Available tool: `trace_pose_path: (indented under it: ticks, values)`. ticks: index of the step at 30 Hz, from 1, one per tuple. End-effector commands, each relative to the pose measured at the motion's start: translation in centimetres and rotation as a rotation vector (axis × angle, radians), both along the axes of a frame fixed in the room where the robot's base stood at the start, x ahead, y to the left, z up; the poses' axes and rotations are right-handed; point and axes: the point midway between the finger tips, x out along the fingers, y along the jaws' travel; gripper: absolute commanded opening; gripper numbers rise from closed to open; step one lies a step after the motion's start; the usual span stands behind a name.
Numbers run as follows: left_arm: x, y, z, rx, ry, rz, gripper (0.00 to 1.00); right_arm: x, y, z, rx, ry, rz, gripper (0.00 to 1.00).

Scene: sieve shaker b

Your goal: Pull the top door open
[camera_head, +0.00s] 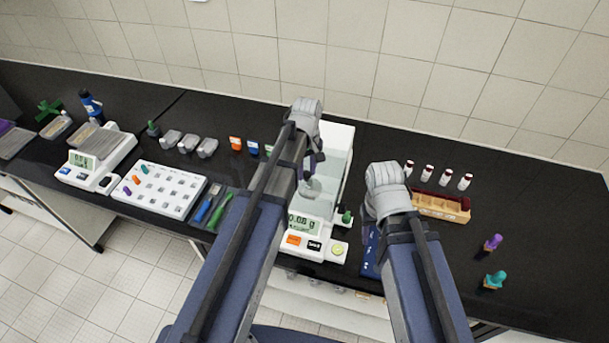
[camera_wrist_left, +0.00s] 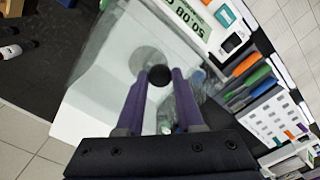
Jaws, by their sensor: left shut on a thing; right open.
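The balance (camera_head: 305,240) stands mid-bench, with a clear glass draft shield (camera_head: 338,165) behind its display. My left gripper (camera_head: 312,165) is over the shield, partly hidden by my own arm. In the left wrist view, its purple fingers (camera_wrist_left: 160,82) are shut on a small dark round knob (camera_wrist_left: 159,74) at the top door. Below the knob, a round pale pan (camera_wrist_left: 149,60) shows through the glass. The door's edges are hard to make out, so I cannot tell how far it is open.
A wooden rack (camera_head: 440,207) and several red-capped vials (camera_head: 427,173) stand to the right. A white tray (camera_head: 160,190) and a second scale (camera_head: 97,155) are to the left. A green-topped item (camera_head: 346,216) stands close beside the balance.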

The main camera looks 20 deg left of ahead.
Motion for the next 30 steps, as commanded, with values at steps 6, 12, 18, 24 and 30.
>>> trace_pose_path:
  ticks: [6, 12, 18, 24, 30]
  values:
    - [7.0, -0.2, 0.0, 0.001, -0.001, 0.0, 0.0, 0.0, 0.0, 0.0, 0.0, 0.0, 0.0, 0.5]
    - [10.8, -0.4, 0.0, 0.001, -0.001, 0.0, 0.0, 0.0, 0.0, 0.0, 0.0, 0.0, 0.0, 0.5]
    - [10.7, -0.4, 0.0, 0.001, -0.001, 0.0, 0.0, 0.0, 0.0, 0.0, 0.0, 0.0, 0.0, 0.5]
    - [10.6, -0.3, 0.0, 0.001, -0.001, 0.0, 0.46, 0.0, 0.0, 0.0, 0.0, 0.0, 0.0, 0.5]
    - [10.6, -0.4, 0.0, 0.001, -0.001, 0.0, 0.67, 0.0, 0.0, 0.0, 0.0, 0.0, 0.0, 0.5]
